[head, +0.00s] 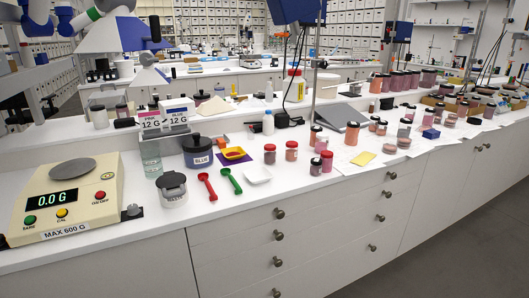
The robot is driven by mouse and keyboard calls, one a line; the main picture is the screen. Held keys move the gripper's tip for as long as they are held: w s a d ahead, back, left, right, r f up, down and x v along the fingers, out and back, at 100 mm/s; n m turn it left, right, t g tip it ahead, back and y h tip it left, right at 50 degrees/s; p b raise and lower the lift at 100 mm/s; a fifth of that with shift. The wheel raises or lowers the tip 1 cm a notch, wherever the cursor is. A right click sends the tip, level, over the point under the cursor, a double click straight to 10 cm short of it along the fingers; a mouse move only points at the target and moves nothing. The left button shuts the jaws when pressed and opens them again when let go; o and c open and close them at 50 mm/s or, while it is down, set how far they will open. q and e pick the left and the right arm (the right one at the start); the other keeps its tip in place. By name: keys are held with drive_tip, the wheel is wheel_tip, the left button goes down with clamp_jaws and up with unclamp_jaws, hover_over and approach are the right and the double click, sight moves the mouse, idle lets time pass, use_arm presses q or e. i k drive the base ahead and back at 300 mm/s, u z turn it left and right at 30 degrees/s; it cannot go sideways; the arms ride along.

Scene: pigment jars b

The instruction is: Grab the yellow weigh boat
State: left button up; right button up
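Neither of my grippers can be made out in this view.
A lidded dark jar (197,153) stands close to its left. Red (207,187) and green (231,181) scoops lie in front. Red-lidded jars (270,154) stand to the right. A scale (66,201) reading 0.0 g is at far left. The bench front near the scoops is clear.

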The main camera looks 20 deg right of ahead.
sight(233, 153)
drive_tip(key=z, duration=0.3)
drive_tip(key=i, duration=1.05)
drive_tip(key=u, duration=0.75)
